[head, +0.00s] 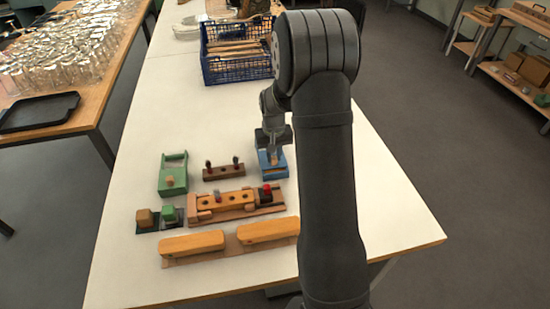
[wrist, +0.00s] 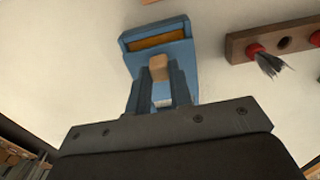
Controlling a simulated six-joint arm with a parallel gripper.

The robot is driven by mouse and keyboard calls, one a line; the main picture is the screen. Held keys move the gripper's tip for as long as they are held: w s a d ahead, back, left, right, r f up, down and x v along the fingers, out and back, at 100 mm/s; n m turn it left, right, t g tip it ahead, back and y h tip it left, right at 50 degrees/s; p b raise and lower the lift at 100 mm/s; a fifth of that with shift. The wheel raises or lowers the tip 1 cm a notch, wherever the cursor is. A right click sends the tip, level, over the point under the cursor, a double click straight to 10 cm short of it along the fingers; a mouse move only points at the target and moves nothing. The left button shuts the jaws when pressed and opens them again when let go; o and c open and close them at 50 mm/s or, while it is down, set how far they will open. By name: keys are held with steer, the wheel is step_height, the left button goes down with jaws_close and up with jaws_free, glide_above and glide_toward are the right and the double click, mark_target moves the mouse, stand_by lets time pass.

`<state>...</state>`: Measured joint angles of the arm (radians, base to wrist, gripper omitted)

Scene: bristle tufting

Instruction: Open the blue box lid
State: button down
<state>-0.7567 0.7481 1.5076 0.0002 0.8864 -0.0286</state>
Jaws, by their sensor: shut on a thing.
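The blue box (head: 279,173) stands on the white table below my gripper, to the right of a dark brown peg block. In the wrist view the blue box (wrist: 186,55) shows an open slot at its far end, with orange-brown inside. A light wooden knob (wrist: 158,66) stands on its lid. My gripper (wrist: 160,80) is shut on this knob, a finger on each side. In the head view my gripper (head: 273,153) is over the box, and my arm hides part of the table to the right. The fingers hide the near part of the lid.
A green box (head: 173,180) with a knob stands at the left. The peg block (head: 223,171) holds dark tufts with red ends. A wooden fixture (head: 238,203), small blocks (head: 145,218) and yellow brush bodies (head: 193,243) lie nearer. A blue crate (head: 225,68) stands behind.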

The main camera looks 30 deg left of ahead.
steer(key=w+a, duration=0.5)
steer(key=shift+w+a+r, duration=0.1)
steer(key=shift+w+a, duration=0.1)
steer(key=c, duration=1.3)
jaws_free()
steer(key=shift+w, duration=0.1)
step_height(320, 180, up, 17)
steer(key=shift+r, duration=0.15)
